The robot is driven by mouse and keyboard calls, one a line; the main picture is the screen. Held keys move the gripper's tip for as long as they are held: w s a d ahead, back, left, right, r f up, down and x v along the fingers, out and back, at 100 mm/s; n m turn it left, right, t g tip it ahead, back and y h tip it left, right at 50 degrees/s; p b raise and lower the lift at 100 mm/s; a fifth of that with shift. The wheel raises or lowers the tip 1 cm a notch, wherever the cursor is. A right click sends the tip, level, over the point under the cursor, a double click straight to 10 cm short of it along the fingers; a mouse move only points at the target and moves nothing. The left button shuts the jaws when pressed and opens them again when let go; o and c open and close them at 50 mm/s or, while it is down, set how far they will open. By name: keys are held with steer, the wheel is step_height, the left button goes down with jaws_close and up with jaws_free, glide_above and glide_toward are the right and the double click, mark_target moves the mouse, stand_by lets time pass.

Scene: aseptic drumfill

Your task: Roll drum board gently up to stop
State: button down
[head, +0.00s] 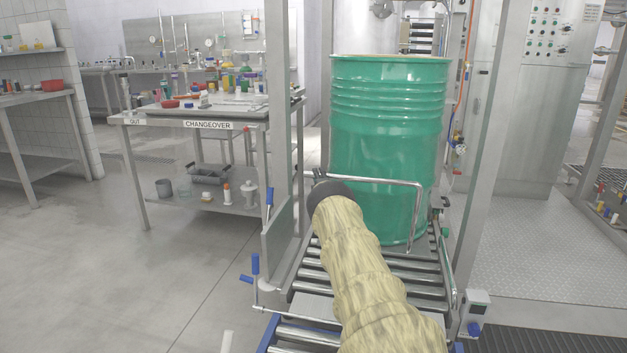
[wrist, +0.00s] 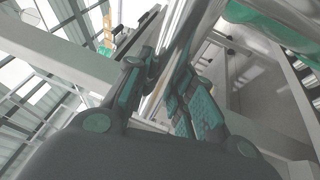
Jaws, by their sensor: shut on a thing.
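A tall green drum (head: 388,130) stands upright on the roller conveyor (head: 390,267). Any board under it is hard to make out. A chrome tube handle (head: 385,182) runs across the drum's front and bends down at its right side. My arm reaches to the handle's left end, and the dark wrist hides my gripper in the head view. In the wrist view my gripper (wrist: 163,78) is shut on a bright metal bar (wrist: 176,50), which looks like this handle. The drum's green side (wrist: 275,25) shows at the upper right there.
A steel frame post (head: 280,110) stands close left of the drum, and another post (head: 485,160) rises on the right. Blue-handled levers (head: 255,268) are at the conveyor's left edge. A changeover table (head: 205,112) with bottles stands at left. The floor at left is clear.

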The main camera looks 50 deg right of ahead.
steer(key=shift+d+f, duration=0.1)
stand_by(0.3)
steer(key=c, duration=1.3)
jaws_free()
steer(key=shift+o, duration=0.5)
steer(key=shift+w+d+f, duration=0.1)
steer(key=shift+d+f, duration=0.05)
steer(key=shift+f, duration=0.05)
steer(key=shift+d, duration=0.1)
steer(key=shift+s+a+r, duration=0.3)
steer(key=shift+s+a, duration=0.25)
steer(key=shift+a, duration=0.25)
steer(key=shift+s+a+f, duration=0.1)
steer(key=shift+s+a, duration=0.1)
steer(key=shift+s+a+f, duration=0.15)
steer(key=shift+s+f, duration=0.05)
steer(key=shift+f, duration=0.05)
